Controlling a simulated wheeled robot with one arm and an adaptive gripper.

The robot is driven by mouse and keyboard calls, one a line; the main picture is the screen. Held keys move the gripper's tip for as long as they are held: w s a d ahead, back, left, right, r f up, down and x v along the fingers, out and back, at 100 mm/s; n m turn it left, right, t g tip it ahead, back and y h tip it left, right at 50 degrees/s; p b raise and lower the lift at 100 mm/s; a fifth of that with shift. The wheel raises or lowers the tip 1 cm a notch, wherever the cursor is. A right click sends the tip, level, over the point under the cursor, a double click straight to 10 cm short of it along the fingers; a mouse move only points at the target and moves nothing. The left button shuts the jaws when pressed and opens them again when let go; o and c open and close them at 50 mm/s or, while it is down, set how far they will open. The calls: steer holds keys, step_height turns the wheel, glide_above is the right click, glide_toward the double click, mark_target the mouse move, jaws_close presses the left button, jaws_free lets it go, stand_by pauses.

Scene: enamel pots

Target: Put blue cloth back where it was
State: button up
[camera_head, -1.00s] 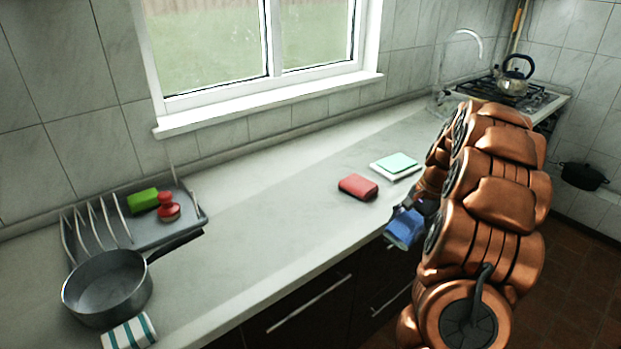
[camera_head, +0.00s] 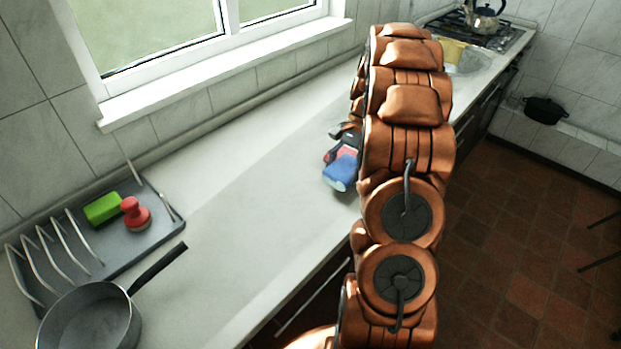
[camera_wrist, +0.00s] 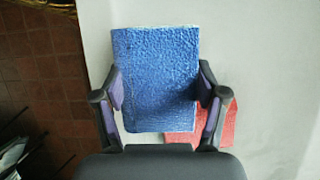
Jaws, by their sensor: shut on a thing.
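The blue cloth (camera_wrist: 155,75) is held between the two fingers of my gripper (camera_wrist: 160,92) in the wrist view. It looks like a thick, textured blue block. In the head view the blue cloth (camera_head: 341,171) shows just left of my arm, with my gripper (camera_head: 343,150) shut on it over the counter. Whether the cloth touches the counter is unclear. The red sponge (camera_wrist: 228,124) lies beyond the right finger in the wrist view, partly hidden by the cloth and finger. In the head view only a bit of red shows behind the cloth.
A dark rack (camera_head: 137,229) at the left holds a green sponge (camera_head: 103,208) and a red-handled brush (camera_head: 134,212). A grey pan (camera_head: 92,320) sits in front. The middle counter (camera_head: 235,210) is clear. A kettle (camera_head: 482,20) stands on the far stove.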

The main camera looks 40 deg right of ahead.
steer(key=p, duration=0.2)
glide_above(309, 192)
steer(key=d, duration=0.2)
steer(key=shift+a+f, duration=0.15)
steer(key=shift+f, duration=0.15)
steer(key=shift+w+a+f, duration=0.1)
steer(key=shift+a+f, duration=0.05)
steer(key=shift+a, duration=0.15)
steer(key=shift+f+p, duration=1)
steer(key=shift+f, duration=0.75)
steer(key=o, duration=1.6)
